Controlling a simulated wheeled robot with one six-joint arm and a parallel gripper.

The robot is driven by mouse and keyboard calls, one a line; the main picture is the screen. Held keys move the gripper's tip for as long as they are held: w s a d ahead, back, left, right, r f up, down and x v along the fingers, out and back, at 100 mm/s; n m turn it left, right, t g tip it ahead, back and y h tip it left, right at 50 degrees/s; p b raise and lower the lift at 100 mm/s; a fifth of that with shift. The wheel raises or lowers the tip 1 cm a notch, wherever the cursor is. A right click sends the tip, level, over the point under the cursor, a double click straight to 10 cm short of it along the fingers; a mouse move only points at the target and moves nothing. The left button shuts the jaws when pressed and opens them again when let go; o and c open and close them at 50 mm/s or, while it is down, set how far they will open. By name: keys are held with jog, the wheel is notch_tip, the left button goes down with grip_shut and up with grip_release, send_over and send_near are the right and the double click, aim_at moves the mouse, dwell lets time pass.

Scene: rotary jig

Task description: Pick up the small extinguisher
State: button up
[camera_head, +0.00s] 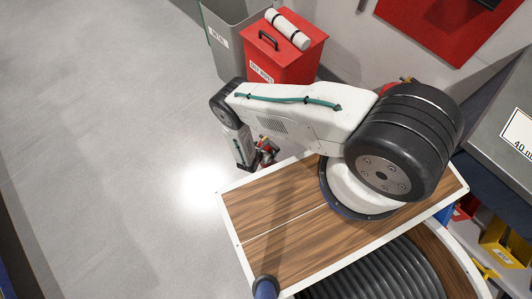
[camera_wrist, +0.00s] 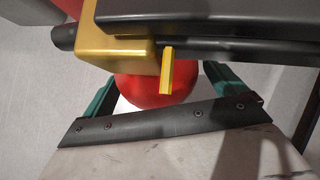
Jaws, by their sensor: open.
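The small extinguisher (camera_wrist: 150,92) fills the upper middle of the wrist view. It has a rounded red body, a brass-coloured valve, a black handle above and a yellow pin hanging in front. My gripper (camera_wrist: 166,96) is open, with one teal finger to the left of the red body and the other to the right. I cannot tell whether either finger touches it. In the head view, my gripper (camera_head: 258,157) is low beyond my wooden top, and a small red and black piece beside it is mostly hidden by my arm. The extinguisher's lower part is hidden.
A red waste box (camera_head: 285,55) with a white roll (camera_head: 288,30) on its lid stands beyond my arm. A grey bin (camera_head: 222,42) stands beside it. Yellow bins (camera_head: 506,245) sit at the right. The floor to the left is clear.

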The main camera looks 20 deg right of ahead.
grip_shut()
jog(key=shift+r, duration=0.1)
